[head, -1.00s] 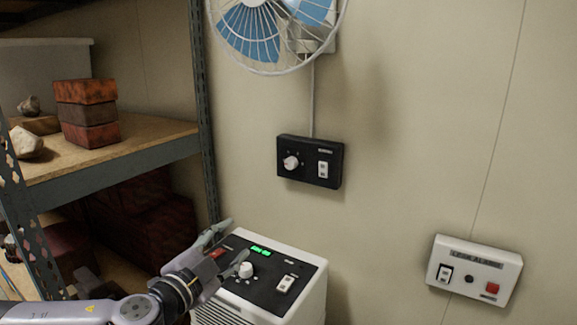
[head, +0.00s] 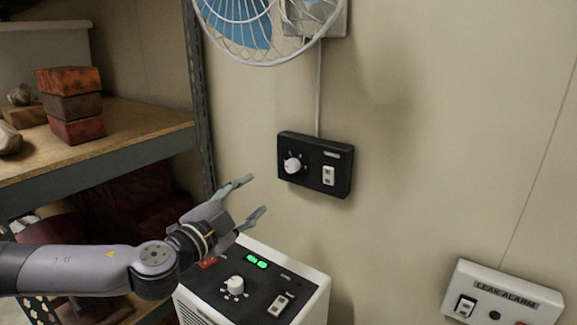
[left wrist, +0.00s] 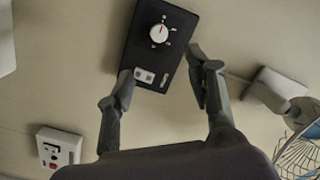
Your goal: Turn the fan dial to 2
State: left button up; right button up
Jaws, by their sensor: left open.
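The fan dial (head: 292,166) is a round white knob on the left part of a black control box (head: 315,181) on the wall below the fan (head: 262,25). A white rocker switch (head: 328,176) sits right of the dial. In the left wrist view the dial (left wrist: 158,33) shows a red mark and small position marks around it; the numbers are too small to read. My left gripper (head: 257,199) is open and empty, below and left of the box, apart from the dial. In the left wrist view its fingers (left wrist: 161,85) frame the box's lower part. My right gripper is out of view.
A white unit (head: 311,305) with its own knob (head: 233,284), switch and green display stands below my left gripper. A metal shelf (head: 110,155) with stacked bricks (head: 72,105) is at left. A leak alarm box (head: 478,288) is on the wall at lower right.

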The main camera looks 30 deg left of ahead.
pick_arm(q)
jog(key=w+p, duration=0.1)
jog(key=w, duration=0.1)
jog(key=p, duration=0.4)
send_near(290, 168)
jog(key=w, duration=0.4)
jog(key=w+p, duration=0.1)
jog(key=w, duration=0.2)
jog(key=shift+d+r, duration=0.1)
jog(key=shift+r, duration=0.1)
jog(key=shift+w+f+p, duration=0.15)
jog(key=shift+w+p, duration=0.3)
jog(key=shift+w, duration=0.35)
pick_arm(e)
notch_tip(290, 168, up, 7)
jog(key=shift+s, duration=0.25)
pick_arm(q)
jog(key=shift+c, duration=0.5)
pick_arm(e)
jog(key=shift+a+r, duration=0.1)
pick_arm(q)
grip_shut()
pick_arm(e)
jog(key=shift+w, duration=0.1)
